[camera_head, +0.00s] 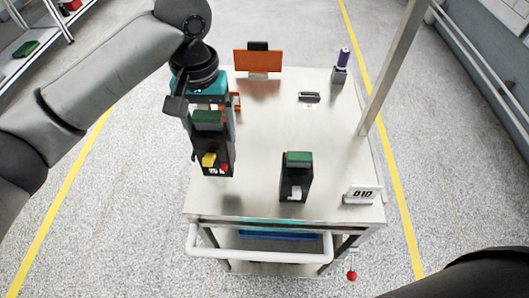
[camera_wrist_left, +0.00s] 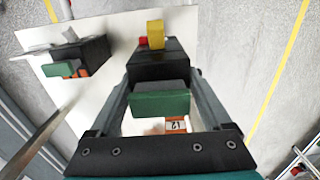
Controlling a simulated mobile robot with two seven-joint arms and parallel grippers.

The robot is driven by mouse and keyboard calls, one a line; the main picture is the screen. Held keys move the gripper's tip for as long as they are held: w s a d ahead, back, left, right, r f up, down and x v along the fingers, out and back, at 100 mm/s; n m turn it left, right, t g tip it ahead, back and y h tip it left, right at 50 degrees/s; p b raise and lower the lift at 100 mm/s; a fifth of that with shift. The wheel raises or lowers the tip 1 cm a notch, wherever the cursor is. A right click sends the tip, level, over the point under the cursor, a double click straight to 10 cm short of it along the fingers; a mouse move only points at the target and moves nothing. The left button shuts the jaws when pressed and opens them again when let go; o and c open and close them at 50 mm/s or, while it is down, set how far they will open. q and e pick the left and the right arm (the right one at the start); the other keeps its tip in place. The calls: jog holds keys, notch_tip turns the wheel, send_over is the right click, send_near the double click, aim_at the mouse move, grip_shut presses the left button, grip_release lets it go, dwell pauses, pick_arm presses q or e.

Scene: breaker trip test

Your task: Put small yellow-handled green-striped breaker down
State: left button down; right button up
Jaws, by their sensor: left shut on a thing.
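The small breaker (camera_head: 212,158) has a dark body, a green stripe on top, a yellow handle and a red button. My left gripper (camera_head: 207,130) is shut on its sides and holds it upright over the left part of the cart top (camera_head: 265,135). A faint reddish reflection lies below it; I cannot tell how big the gap is. In the left wrist view the breaker (camera_wrist_left: 160,68) sits between both fingers, green part nearest, yellow handle pointing away. My right gripper is not in view.
A second green-striped breaker (camera_head: 296,182) with a white handle stands right of the held one. A "010" sign (camera_head: 361,195) is at the front right corner. An orange panel (camera_head: 258,61), a purple-topped item (camera_head: 343,60) and a small black item (camera_head: 309,97) are farther back. The centre is clear.

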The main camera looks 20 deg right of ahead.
aim_at(218, 161)
pick_arm(q)
jog(key=shift+s+f, duration=0.2)
jog(key=shift+f, duration=0.35)
notch_tip(218, 161, down, 4)
jog(key=shift+f, duration=2.35)
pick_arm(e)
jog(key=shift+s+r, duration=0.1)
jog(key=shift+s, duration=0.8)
pick_arm(q)
grip_release()
jog(key=shift+f, duration=0.15)
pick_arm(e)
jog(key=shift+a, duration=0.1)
pick_arm(q)
notch_tip(218, 161, up, 12)
jog(key=shift+r, duration=0.15)
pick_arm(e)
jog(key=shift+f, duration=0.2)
